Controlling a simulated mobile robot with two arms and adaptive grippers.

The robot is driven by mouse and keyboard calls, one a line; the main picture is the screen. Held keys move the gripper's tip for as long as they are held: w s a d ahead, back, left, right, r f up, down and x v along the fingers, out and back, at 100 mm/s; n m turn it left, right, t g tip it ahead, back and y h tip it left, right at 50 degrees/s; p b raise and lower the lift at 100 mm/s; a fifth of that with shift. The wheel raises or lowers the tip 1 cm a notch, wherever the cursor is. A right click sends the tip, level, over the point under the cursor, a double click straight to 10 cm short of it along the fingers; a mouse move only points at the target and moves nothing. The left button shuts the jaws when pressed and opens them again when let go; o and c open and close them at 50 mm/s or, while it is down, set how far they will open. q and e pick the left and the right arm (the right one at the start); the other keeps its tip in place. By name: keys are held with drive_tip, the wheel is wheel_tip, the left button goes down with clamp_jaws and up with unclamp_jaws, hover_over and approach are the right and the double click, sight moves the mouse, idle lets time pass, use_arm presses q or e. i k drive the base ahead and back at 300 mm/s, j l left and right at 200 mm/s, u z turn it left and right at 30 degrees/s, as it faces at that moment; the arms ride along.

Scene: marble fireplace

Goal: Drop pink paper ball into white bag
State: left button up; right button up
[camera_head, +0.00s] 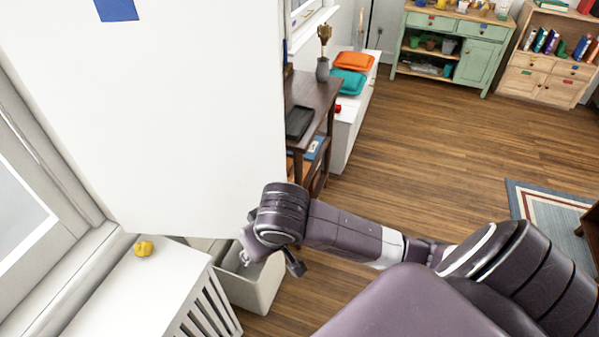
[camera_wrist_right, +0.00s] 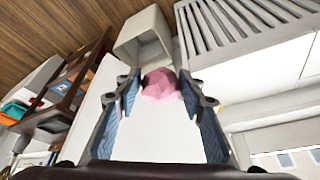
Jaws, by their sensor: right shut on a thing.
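A pink crumpled paper ball (camera_wrist_right: 161,86) is held between the fingertips of my right gripper (camera_wrist_right: 161,80), which is shut on it. A pale, box-shaped open container (camera_head: 262,290), the only thing in view that could be the white bag, stands on the floor beside the slatted white cover. In the wrist view the container (camera_wrist_right: 132,52) lies just beyond the ball, its opening facing the camera. In the head view my right gripper (camera_head: 246,255) is over or near the container's opening. My wrist hides part of it, and the ball is not clear there. My left gripper is out of view.
A yellow crumpled ball (camera_head: 144,248) lies on the slatted white cover (camera_head: 150,290) by the window. A large white panel (camera_head: 170,110) fills the upper left. A dark wooden table (camera_head: 318,92) stands behind my arm. Wooden floor (camera_head: 430,130) is open to the right.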

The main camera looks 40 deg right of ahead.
sight(257, 277)
drive_tip(key=z, duration=0.45)
drive_tip(key=l+z, duration=0.15)
drive_tip(key=z, duration=0.7)
drive_tip(key=l+z, duration=0.1)
drive_tip(key=z, duration=0.35)
drive_tip(key=i+l+z, duration=0.1)
drive_tip(key=z, duration=0.25)
drive_tip(key=i+z, duration=0.1)
drive_tip(key=z, duration=0.2)
drive_tip(key=i+l+z, duration=0.1)
drive_tip(key=z, duration=0.25)
drive_tip(key=i+l+u, duration=0.1)
drive_tip(key=i+u, duration=0.35)
drive_tip(key=i, duration=0.35)
drive_tip(key=i+u, duration=0.4)
drive_tip(key=i+l+u, duration=0.1)
drive_tip(key=i+u, duration=0.3)
drive_tip(key=u, duration=0.45)
drive_tip(key=l+u, duration=0.1)
drive_tip(key=u, duration=0.8)
drive_tip(key=l+u, duration=0.15)
drive_tip(key=u, duration=0.75)
drive_tip(key=l+u, duration=0.1)
drive_tip(key=u, duration=0.8)
drive_tip(key=l+u, duration=0.1)
drive_tip(key=u, duration=0.35)
